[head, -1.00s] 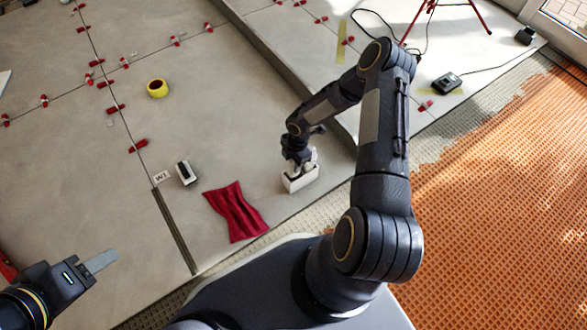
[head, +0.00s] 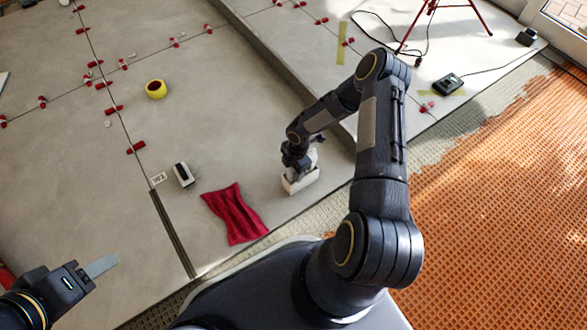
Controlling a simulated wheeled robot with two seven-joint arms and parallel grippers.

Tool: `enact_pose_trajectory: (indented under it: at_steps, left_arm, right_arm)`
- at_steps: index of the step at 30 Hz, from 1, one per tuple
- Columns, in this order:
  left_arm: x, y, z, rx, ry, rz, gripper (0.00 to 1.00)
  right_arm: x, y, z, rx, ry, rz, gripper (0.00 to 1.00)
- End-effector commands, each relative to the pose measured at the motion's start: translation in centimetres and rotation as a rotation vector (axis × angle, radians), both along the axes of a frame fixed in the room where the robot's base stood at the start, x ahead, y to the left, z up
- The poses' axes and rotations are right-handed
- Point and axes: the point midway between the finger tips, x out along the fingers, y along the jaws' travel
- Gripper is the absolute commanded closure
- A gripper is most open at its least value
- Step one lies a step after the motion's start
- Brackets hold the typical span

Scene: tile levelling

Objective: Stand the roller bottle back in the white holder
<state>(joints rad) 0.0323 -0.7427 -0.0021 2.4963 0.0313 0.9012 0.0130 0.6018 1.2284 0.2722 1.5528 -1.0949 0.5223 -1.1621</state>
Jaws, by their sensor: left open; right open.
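The white holder (head: 301,184) is a small open box on the grey tiles, right of the red cloth. A pale upright shape, which looks like the roller bottle (head: 313,157), shows at its back right, beside my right gripper. Its lower end is hidden, so I cannot tell whether it rests on the holder's floor. My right gripper (head: 295,170) is open, pointing down at the holder, its fingertips partly hidden. My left gripper (head: 98,267) is open at the lower left, far from the holder, with a grey flat finger showing.
A crumpled red cloth (head: 236,213) lies left of the holder. A small white and black block (head: 183,174) and a yellow tape roll (head: 156,89) lie farther left. Red levelling clips line the tile joints. Orange matting (head: 500,210) covers the right, with a red tripod (head: 433,8) behind.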

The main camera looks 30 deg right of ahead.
Motion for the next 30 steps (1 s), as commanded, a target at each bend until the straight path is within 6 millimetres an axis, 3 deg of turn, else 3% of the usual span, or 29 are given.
enact_pose_trajectory:
  at_steps: [8, 16, 23, 26, 30]
  left_arm:
    - [0.0, 0.0, 1.1, 0.000, 0.000, 0.000, 0.50]
    - [0.0, 0.0, 4.0, 0.000, 0.000, 0.000, 0.50]
    - [0.0, 0.0, 4.5, 0.000, 0.000, 0.000, 0.50]
    - [0.0, 0.0, 4.5, 0.000, 0.000, 0.000, 0.50]
    - [0.0, 0.0, 4.4, 0.000, 0.000, 0.000, 0.50]
  right_arm:
    - [0.1, -0.1, 1.1, -0.001, -0.002, -0.001, 0.45]
    - [0.7, -0.6, 5.9, -0.002, -0.001, 0.000, 0.45]
    - [1.0, -1.3, 9.2, -0.012, -0.005, -0.029, 0.45]
    - [1.4, -2.1, 12.6, -0.036, -0.013, -0.104, 0.45]
    - [1.1, -3.3, 20.9, -0.077, -0.040, -0.318, 0.45]
